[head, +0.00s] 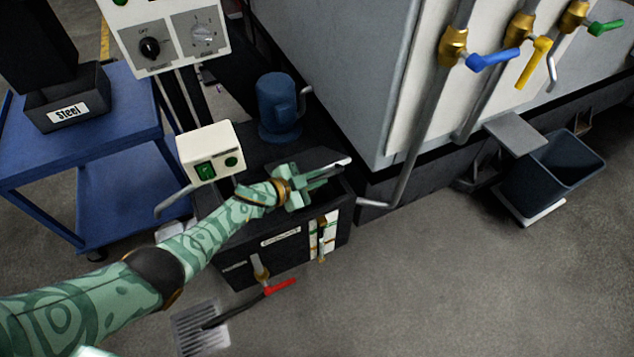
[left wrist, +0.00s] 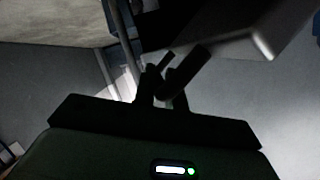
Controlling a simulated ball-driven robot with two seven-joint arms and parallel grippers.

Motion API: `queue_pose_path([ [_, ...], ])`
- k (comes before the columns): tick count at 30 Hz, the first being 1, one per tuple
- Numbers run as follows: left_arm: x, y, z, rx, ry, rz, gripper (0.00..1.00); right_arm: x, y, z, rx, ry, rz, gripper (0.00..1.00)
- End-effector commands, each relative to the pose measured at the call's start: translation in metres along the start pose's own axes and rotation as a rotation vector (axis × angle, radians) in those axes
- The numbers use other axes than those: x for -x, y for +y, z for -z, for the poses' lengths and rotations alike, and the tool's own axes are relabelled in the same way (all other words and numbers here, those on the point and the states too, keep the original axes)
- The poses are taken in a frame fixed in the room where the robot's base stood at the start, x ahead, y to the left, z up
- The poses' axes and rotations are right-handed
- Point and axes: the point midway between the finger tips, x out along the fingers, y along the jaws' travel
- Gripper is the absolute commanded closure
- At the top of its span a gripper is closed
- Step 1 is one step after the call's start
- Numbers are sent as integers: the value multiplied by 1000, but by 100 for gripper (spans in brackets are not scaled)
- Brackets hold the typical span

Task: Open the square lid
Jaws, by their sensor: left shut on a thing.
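My left gripper (head: 322,176) is over the right part of the dark tank (head: 275,240), beside the machine. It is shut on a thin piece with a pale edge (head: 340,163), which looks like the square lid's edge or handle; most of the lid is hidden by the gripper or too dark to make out. The tank top looks dark just below and right of the fingers. In the left wrist view the dark fingers (left wrist: 172,75) are close together, and what they grip is hard to see. My right gripper is not in view.
A blue pump (head: 278,105) stands on the tank behind the gripper. A white switch box (head: 210,152) is close to my forearm. A valve with a red handle (head: 280,287) sticks out in front. The grey machine (head: 390,120) is to the right, with open floor in front.

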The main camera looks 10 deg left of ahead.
Motion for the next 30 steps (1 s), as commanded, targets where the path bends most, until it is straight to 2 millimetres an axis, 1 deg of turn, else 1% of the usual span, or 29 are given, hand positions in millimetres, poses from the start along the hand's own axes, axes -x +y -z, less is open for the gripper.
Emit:
queue_pose_path([
  [9, 1, -2, -2, -4, -5, 3, 100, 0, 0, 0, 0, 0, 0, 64],
  [10, 1, -2, -2, -4, -5, 3, 85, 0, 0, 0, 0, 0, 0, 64],
  [11, 1, -2, -2, -4, -5, 3, 76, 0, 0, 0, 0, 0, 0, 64],
  [12, 1, -2, -2, -4, -4, 2, 66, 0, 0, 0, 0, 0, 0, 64],
  [20, 1, -1, -1, -2, -2, 1, 66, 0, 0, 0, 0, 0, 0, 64],
  [23, 6, -1, 1, -3, -2, 1, 66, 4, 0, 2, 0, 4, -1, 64],
  [26, 21, -4, 4, -5, -1, 2, 66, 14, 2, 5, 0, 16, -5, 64],
  [29, 45, -5, 6, -6, -1, 4, 66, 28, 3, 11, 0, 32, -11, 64],
  [30, 56, -6, 6, -8, -2, 4, 66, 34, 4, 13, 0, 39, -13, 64],
])
